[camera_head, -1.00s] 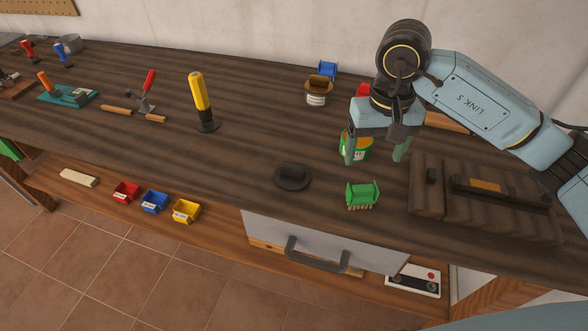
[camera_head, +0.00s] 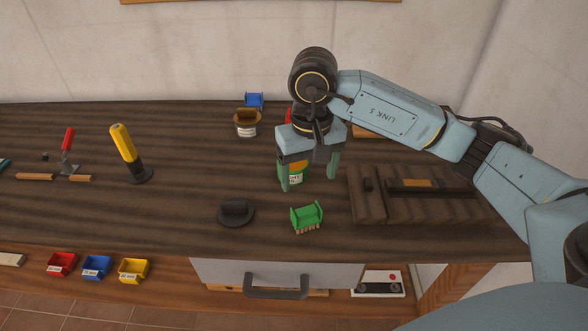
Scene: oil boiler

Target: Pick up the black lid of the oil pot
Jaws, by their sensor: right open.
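The black lid (camera_head: 236,213) lies flat on the dark wooden workbench (camera_head: 190,222) near its front edge, with its raised handle on top. My right gripper (camera_head: 307,181) is open and points down, above and to the right of the lid in the picture, apart from it. A green and orange can (camera_head: 296,177) stands just behind and partly between its fingers, partly hidden by them. I cannot tell whether they touch it. An open brown pot (camera_head: 247,122) with a white label stands further back. My left gripper is not in view.
A green brush-like piece (camera_head: 307,217) stands right of the lid. A dark slatted wooden block (camera_head: 410,192) lies further right. A yellow-handled tool (camera_head: 128,150) stands to the left. The bench between that tool and the lid is clear.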

